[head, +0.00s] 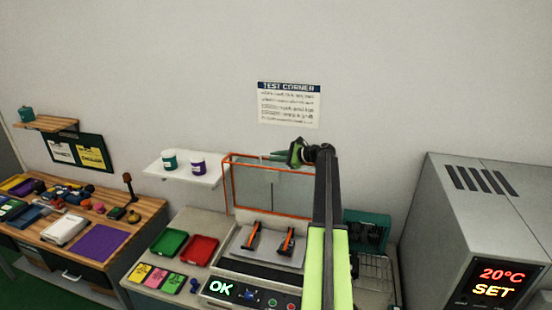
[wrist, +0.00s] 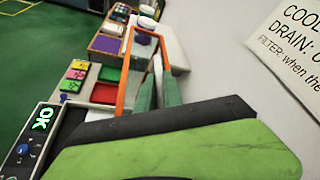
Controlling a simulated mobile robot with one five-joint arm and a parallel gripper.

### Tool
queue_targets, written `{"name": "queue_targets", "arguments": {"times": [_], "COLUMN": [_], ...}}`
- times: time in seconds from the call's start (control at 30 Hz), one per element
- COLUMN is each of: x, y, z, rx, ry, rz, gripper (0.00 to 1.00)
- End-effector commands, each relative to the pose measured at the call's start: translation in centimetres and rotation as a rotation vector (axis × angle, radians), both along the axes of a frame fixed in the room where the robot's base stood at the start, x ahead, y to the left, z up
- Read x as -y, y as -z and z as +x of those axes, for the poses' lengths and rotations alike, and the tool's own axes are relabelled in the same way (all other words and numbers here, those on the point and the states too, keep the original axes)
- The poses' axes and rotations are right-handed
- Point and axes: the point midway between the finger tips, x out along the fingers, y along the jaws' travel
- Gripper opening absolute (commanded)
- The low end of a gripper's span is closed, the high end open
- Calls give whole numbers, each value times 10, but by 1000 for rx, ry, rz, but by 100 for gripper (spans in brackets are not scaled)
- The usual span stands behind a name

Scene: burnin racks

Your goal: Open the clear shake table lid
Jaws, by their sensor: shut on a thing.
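The clear shake table lid (head: 250,186) has an orange frame and stands raised, near upright, behind the shake table (head: 225,268) in the head view. Its orange edge also shows in the wrist view (wrist: 125,70). My gripper (head: 272,157) is at the lid's top edge, its green fingers shut on it; the exact contact is hard to see. The green fingers also show in the wrist view (wrist: 155,88). The table's bed carries two dark and orange clamps (head: 254,238). Its front panel reads OK. My arm hides the lid's right part.
A white shelf (head: 188,180) with two cups is left of the lid. Red (head: 201,250) and green (head: 168,242) trays lie left of the shake table. A grey oven (head: 480,220) stands right, and a wire rack (head: 372,270) lies between. The wall is close behind.

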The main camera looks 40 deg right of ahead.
Motion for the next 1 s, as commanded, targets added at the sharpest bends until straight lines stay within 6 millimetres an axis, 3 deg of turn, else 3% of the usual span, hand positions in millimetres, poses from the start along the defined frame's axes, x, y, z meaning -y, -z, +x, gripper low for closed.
{"name": "queue_targets", "arguments": {"times": [0.17,0.2,0.37,0.8,1.0], "x": [-3,-3,-1,3,13], "y": [-1,-1,-1,-2,-5], "z": [2,2,0,-5,-39], "rx": [3,3,2,0,2], "ry": [-8,-8,-3,3,3], "rz": [2,2,2,-1,0], "gripper": [0,14,33,33,33]}}
